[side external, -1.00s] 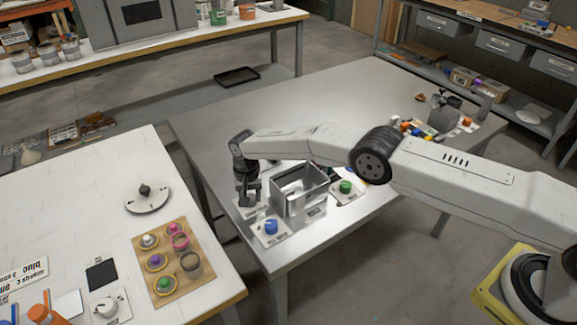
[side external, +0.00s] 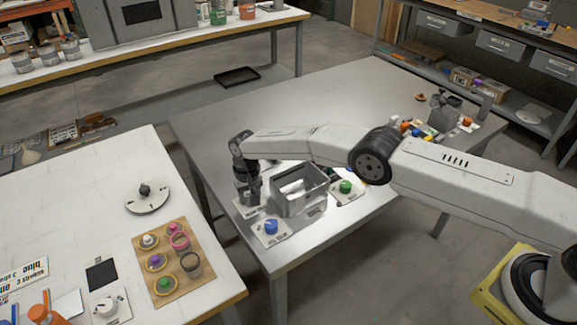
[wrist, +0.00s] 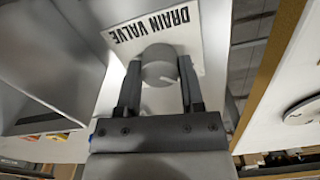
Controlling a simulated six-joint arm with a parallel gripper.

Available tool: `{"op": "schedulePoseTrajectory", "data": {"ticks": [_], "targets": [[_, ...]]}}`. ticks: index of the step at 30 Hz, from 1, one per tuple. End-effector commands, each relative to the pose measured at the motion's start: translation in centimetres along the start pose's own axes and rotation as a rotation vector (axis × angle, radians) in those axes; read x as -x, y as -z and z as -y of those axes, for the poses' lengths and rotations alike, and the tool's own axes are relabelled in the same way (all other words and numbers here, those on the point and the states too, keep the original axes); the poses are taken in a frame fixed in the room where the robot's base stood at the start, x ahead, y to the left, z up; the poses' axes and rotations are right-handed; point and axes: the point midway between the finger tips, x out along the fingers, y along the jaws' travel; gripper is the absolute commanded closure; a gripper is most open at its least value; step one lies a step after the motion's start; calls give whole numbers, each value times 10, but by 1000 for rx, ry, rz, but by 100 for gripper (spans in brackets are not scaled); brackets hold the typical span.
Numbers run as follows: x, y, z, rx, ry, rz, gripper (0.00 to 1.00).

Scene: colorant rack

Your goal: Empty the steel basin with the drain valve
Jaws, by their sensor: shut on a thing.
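The steel basin (side external: 314,205) stands upright on the grey metal table, and part of it shows at the left of the wrist view (wrist: 45,65). The drain valve is a round grey knob (wrist: 160,66) on a white plate lettered "DRAIN VALVE" (wrist: 185,35). My gripper (wrist: 160,85) points down at the knob, with one finger on each side, shut on it. In the side external view my gripper (side external: 248,198) is just left of the basin and hides the knob. The inside bottom of the basin is not clearly seen.
A blue knob (side external: 271,227) on a white plate is in front of the basin. A green knob (side external: 345,187) is right of it. The white table (side external: 85,210) on the left holds a wooden rack (side external: 206,265) of small pots.

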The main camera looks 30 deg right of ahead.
Motion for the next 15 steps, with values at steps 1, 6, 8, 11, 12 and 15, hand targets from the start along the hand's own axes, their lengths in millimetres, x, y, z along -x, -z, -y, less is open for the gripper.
{"op": "schedulePoseTrajectory", "data": {"ticks": [1, 6, 8, 11, 12, 15], "targets": [[1, 1, 0, 2, -1, -2, 100], [0, 1, 0, 1, -1, -2, 16], [0, 0, 0, 1, 0, -2, 16], [0, 0, 0, 0, 0, -2, 16], [0, 0, 0, 0, 0, -2, 16], [1, 0, 0, 0, 0, -1, 16]]}}
